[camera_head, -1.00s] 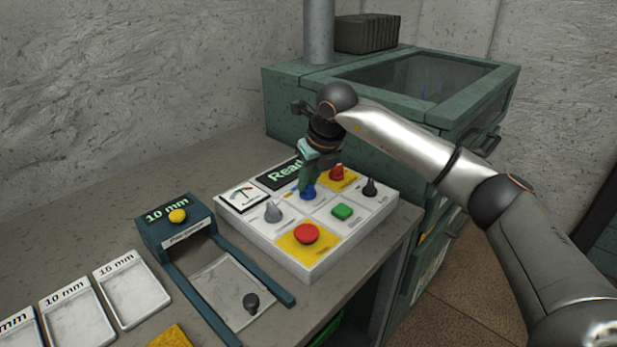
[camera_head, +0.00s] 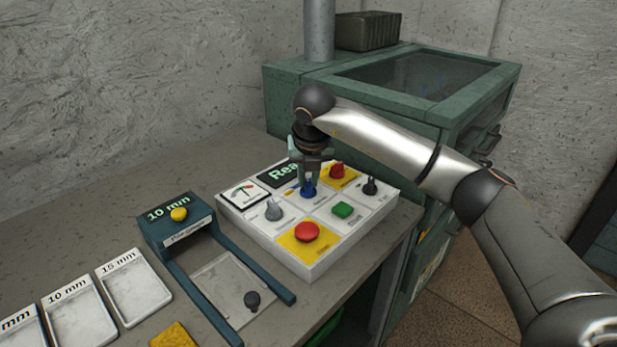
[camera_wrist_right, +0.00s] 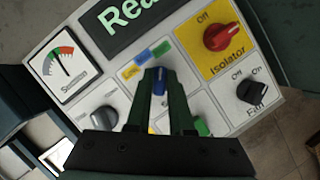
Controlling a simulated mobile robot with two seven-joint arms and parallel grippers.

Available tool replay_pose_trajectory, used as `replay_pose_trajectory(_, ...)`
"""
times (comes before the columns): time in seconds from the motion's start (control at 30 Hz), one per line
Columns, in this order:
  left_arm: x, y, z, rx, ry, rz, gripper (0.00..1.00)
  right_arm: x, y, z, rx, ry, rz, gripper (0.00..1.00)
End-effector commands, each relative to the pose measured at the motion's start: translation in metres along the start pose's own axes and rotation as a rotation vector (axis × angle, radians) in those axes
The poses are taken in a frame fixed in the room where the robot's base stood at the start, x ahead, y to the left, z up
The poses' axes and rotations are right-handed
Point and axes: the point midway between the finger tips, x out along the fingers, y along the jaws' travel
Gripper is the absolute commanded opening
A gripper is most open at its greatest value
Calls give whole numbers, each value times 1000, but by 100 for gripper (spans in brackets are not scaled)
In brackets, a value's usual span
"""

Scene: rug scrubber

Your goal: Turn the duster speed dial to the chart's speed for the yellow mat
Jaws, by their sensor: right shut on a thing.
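The white control panel (camera_head: 320,262) stands on the bench. Its blue dial (camera_head: 308,190) sits in the back middle part, below the green-lit screen. In the right wrist view the blue dial (camera_wrist_right: 159,82) lies between my two dark fingers, under small yellow, blue and green labels. My right gripper (camera_head: 307,179) points down from above and is shut on this dial. The dial's pointer is partly hidden by the fingers. A yellow mat piece (camera_head: 174,337) shows at the bottom edge. I see no chart. My left gripper is out of view.
The panel also has a grey knob (camera_head: 273,211), a red button (camera_head: 306,232), a green button (camera_head: 343,210), a red isolator switch (camera_head: 337,171) and a black fan knob (camera_head: 370,186). A gauge box (camera_head: 176,232) reading 10 mm and white trays (camera_head: 133,287) stand left.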

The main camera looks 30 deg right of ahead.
Motion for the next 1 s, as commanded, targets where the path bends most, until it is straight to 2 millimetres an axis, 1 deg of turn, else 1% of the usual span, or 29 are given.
replay_pose_trajectory(0.27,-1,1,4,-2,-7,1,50,-1,0,2,5,-5,0,0)
replay_pose_trajectory(0.3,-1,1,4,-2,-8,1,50,-1,0,2,5,-5,0,21)
replay_pose_trajectory(0.57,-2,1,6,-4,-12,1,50,-1,0,1,3,-2,0,50)
replay_pose_trajectory(0.83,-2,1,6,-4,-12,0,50,-2,0,1,2,-1,0,50)
replay_pose_trajectory(0.93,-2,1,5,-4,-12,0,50,-10,0,1,2,-2,0,50)
replay_pose_trajectory(1.0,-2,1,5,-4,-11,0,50,-20,0,1,1,-3,2,50)
